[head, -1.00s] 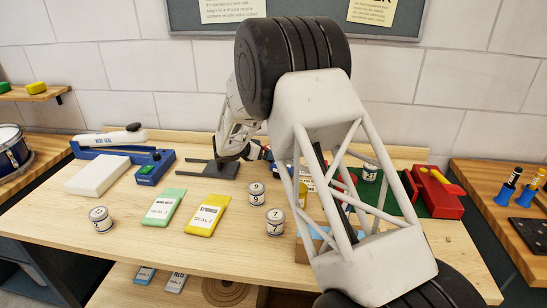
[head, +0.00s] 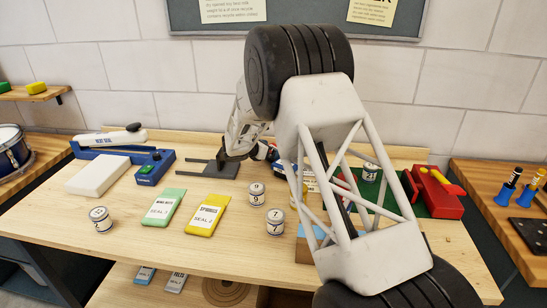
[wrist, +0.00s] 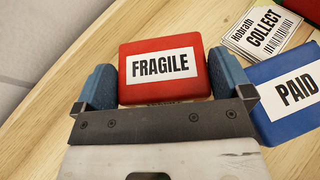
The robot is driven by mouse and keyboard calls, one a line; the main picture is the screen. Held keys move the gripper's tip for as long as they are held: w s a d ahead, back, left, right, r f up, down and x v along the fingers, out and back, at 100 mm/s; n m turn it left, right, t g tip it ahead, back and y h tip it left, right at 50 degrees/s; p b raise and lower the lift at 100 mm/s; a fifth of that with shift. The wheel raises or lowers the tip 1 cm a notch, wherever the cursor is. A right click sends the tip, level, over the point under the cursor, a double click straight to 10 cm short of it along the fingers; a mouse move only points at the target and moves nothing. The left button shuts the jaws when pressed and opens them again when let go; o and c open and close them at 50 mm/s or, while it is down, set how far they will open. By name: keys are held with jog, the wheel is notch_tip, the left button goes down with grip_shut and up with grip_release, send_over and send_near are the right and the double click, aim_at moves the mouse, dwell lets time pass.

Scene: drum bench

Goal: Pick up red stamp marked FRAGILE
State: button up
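The red stamp marked FRAGILE (wrist: 160,66) lies in the upper middle of the wrist view, with its white label facing the camera. My gripper (wrist: 163,78) has its two blue fingers spread, one at the left side of the stamp and one at the right. The fingers look very close to its sides; I cannot tell whether they touch.
A blue stamp marked PAID (wrist: 290,92) lies close to the right finger. A card marked COLLECT (wrist: 262,32) lies beyond it. In the head view, several tins, a green packet (head: 163,207), a yellow packet (head: 207,215) and a heat sealer (head: 120,150) stand on the wooden bench (head: 130,250).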

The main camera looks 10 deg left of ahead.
jog(key=c, duration=0.6)
jog(key=shift+o, duration=0.2)
jog(key=shift+r, duration=0.1)
notch_tip(320, 180, up, 10)
dwell(0.6)
